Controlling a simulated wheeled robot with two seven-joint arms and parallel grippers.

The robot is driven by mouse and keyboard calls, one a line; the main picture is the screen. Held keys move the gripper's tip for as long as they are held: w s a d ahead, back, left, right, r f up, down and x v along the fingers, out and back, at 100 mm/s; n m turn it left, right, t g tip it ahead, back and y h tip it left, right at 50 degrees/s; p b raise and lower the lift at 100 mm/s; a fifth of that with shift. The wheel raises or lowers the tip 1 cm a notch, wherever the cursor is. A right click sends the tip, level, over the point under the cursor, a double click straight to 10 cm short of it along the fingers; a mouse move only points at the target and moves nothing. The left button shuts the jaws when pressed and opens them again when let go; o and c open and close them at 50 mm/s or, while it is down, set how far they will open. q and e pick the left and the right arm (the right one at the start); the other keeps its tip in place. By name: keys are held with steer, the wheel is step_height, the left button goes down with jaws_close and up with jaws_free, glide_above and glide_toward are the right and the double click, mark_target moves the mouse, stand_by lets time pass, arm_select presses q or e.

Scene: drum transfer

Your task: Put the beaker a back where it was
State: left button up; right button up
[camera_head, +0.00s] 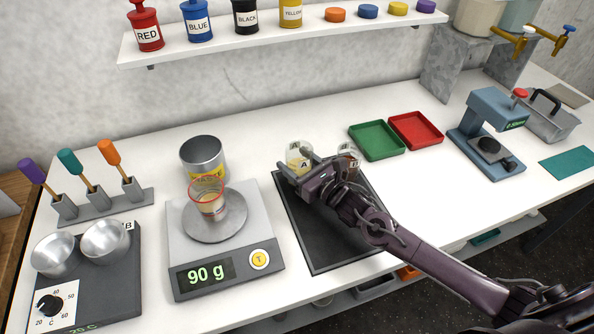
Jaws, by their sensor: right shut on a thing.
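Beaker A (298,151), clear with a pale label reading A, is at the back left corner of the dark mat (318,240). My right gripper (297,172) reaches in from the right and is shut on it, hiding its lower part. I cannot tell whether its base touches the surface. A second clear beaker (348,150) stands just to the right, partly hidden by my gripper. My left gripper is not in view.
A scale (226,277) reading 90 g holds a red-rimmed cup (209,205). A metal waste can (203,152) stands behind it. Green (377,140) and red (415,131) trays and a blue press (490,130) are to the right. The front of the mat is clear.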

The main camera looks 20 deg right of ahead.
step_height(320, 180, down, 4)
steer(key=shift+f, duration=0.1)
stand_by(0.4)
steer(key=shift+f, duration=0.15)
steer(key=o, duration=1.1)
steer(key=shift+o, duration=0.2)
